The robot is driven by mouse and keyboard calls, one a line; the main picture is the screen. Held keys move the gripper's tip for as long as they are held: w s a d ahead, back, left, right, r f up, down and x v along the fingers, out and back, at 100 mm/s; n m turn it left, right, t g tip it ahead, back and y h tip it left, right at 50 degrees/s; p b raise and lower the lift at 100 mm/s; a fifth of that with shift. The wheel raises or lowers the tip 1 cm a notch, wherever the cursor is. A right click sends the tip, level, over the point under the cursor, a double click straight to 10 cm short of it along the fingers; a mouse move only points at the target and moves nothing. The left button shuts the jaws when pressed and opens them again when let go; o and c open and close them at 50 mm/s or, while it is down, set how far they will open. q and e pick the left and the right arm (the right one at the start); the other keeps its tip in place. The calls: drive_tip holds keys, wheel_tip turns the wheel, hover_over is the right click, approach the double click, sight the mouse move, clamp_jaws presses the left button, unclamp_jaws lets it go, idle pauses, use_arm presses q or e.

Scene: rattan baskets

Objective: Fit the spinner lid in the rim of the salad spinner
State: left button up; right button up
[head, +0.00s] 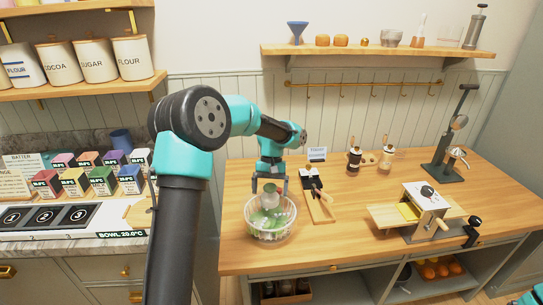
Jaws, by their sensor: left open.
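The salad spinner (271,235) is a clear, ribbed bowl on the wooden worktop, left of the middle, with green inside. A pale round piece with a raised knob (270,198) shows at the bowl's mouth and looks like the spinner lid. I cannot tell whether it sits level in the rim or rests loosely. My left gripper (269,187) points down over the knob with its fingers apart, and it partly hides the bowl's back edge. I cannot tell whether the fingers touch the knob. My right gripper is out of view; only a bit of teal arm shows at the bottom right.
A board with a dark-handled tool (316,193) lies just right of the spinner. A pasta machine (428,205) and a dark lever press (447,165) stand further right. Two small mills (385,160) are at the back. Coloured boxes (103,180) stand on the left counter. The front middle worktop is clear.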

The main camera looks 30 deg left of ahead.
use_arm(q)
drive_tip(key=v, duration=1.5)
drive_tip(key=shift+r, duration=0.4)
drive_tip(key=shift+w, duration=0.15)
